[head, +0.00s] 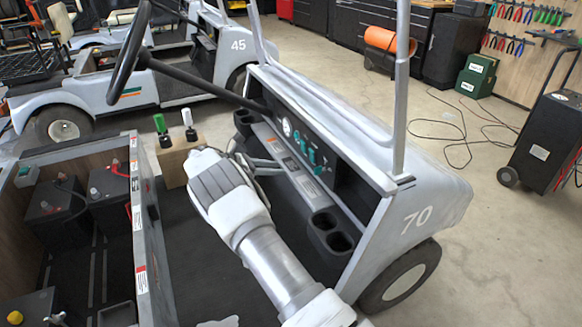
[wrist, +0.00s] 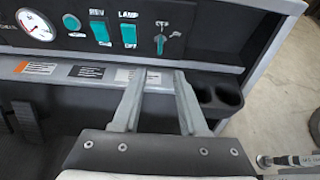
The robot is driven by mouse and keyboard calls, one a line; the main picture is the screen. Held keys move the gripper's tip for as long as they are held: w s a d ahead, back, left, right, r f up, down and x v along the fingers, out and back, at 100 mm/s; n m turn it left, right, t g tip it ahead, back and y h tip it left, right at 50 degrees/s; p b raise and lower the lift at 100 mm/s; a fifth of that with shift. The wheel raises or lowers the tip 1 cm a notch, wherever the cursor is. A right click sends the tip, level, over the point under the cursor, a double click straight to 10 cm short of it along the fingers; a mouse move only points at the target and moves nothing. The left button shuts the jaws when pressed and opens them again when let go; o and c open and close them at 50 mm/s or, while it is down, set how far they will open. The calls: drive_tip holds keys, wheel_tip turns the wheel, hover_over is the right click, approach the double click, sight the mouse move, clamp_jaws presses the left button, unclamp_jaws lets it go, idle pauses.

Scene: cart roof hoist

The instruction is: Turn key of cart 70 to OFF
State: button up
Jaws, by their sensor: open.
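Cart 70 (head: 432,195) is the grey cart on the right, its number on the front side. Its dash carries a teal key (wrist: 160,45), right of the LAMP switch (wrist: 128,33) in the wrist view. Small labels sit above and to the right of the key; the upper one looks like OFF. The key looks roughly upright, but its exact setting is too small to tell. My gripper (wrist: 158,74) is open and empty, fingers apart, pointing at the dash below the key and not touching it. In the head view my wrist partly hides my gripper (head: 262,165).
A REV switch (wrist: 99,31), a round teal button (wrist: 71,22) and a gauge (wrist: 37,25) lie left of the key. A cup holder (wrist: 215,95) is right of my fingers. The steering wheel (head: 128,50) and roof post (head: 401,90) stand near the dash. Cart 45 (head: 225,60) is behind.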

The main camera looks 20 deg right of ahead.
drive_tip(key=shift+v, duration=1.5)
drive_tip(key=s+d+r+m+y, duration=0.2)
drive_tip(key=s+r+m+y, duration=0.15)
drive_tip(key=s+r, duration=0.3)
drive_tip(key=s+d+r+m+g+y, duration=0.1)
drive_tip(key=s+d+r+m+y, duration=0.1)
drive_tip(key=s+r+m, duration=0.4)
drive_tip(key=s+d+r+m+y, duration=0.1)
drive_tip(key=s+d+r+y, duration=0.2)
drive_tip(key=s+r, duration=0.3)
drive_tip(key=s+a+r+m+t+y, duration=0.15)
drive_tip(key=s+m, duration=0.35)
drive_tip(key=s, duration=0.7)
drive_tip(key=s+a+r+m+t+y, duration=0.1)
drive_tip(key=s+a+m+t+y, duration=0.3)
drive_tip(key=s, duration=0.9)
wheel_tip(320, 180, up, 15)
drive_tip(key=g+p, duration=0.1)
drive_tip(key=p, duration=1.4)
drive_tip(key=shift+d+r+m+h, duration=0.2)
drive_tip(key=shift+d+m+h, duration=0.1)
drive_tip(key=shift+m, duration=0.15)
drive_tip(key=shift+a+g, duration=0.1)
drive_tip(key=shift+g, duration=0.15)
